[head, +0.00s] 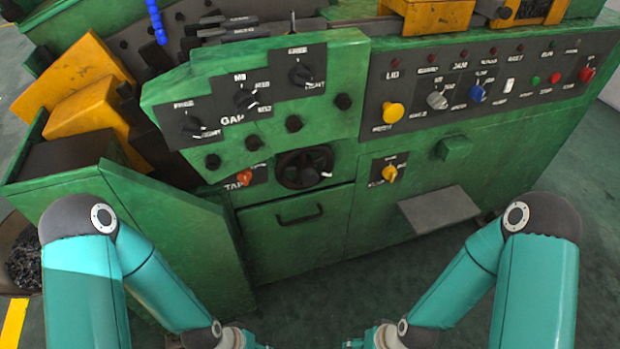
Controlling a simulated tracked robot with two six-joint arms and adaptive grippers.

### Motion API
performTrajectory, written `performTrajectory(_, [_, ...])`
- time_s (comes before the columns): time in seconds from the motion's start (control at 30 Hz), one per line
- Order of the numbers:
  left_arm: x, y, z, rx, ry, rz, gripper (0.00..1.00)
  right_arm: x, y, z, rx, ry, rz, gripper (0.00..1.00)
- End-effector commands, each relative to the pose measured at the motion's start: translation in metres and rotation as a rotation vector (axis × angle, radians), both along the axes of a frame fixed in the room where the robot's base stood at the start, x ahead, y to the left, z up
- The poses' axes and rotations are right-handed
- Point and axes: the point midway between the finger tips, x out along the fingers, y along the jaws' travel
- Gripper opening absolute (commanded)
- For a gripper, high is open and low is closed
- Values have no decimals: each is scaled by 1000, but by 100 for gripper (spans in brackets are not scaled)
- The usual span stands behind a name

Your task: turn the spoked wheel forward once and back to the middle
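The spoked wheel (304,168) is a dark handwheel on the front of the green machine, below the panel of knobs. A small light-coloured handle or mark (326,174) shows at its right side. My two arms come in from the lower left and lower right and reach down to the bottom edge, well below the wheel. Neither arm touches the wheel.
An orange knob (244,177) sits left of the wheel and a yellow knob (389,173) right of it. A drawer handle (299,214) is below. A grey plate (438,209) sticks out at the right. The space before the wheel is clear.

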Motion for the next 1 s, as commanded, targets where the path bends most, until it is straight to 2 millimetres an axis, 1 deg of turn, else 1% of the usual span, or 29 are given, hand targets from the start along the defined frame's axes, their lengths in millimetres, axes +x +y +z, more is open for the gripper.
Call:
performTrajectory(0.03, [0,0,-12,0,0,0,40,11,0,-6,-7,-41,12,70])
performTrajectory(0.07, [0,0,-17,0,0,0,40,18,1,-8,-13,-70,24,70])
performTrajectory(0.17, [0,0,-44,0,0,0,40,54,2,-13,-42,-218,79,70])
performTrajectory(0.2, [0,0,-57,0,0,0,40,73,4,-13,-58,-296,108,70])
performTrajectory(0.27, [0,0,-79,0,1,0,40,102,8,-8,-87,-430,157,70])
performTrajectory(0.3, [0,0,-94,0,1,0,40,122,13,-2,-110,-528,192,70])
performTrajectory(0.37, [0,0,-118,0,1,0,40,152,20,12,-147,-686,243,70])
performTrajectory(0.4, [0,0,-133,0,1,0,40,169,26,25,-174,-792,273,70])
performTrajectory(0.47, [0,0,-155,0,1,0,40,190,35,47,-216,-947,312,70])
performTrajectory(0.5, [0,0,-169,0,1,0,40,201,42,63,-245,-1047,335,70])
performTrajectory(0.57, [0,0,-187,0,1,0,40,213,50,89,-286,-1185,360,70])
performTrajectory(0.6, [0,0,-198,0,1,0,40,218,55,105,-313,-1268,370,70])
performTrajectory(0.63, [0,0,-205,0,1,0,40,220,58,117,-332,-1324,376,70])
performTrajectory(0.7, [0,0,-219,0,1,0,40,222,64,142,-372,-1438,384,70])
performTrajectory(0.8, [0,0,-231,0,0,0,40,220,69,170,-416,-1551,385,70])
performTrajectory(0.9, [0,0,-236,0,0,0,40,220,72,186,-441,-1610,381,70])
performTrajectory(1.0, [0,0,-236,0,0,0,40,223,74,194,-451,-1631,380,70])
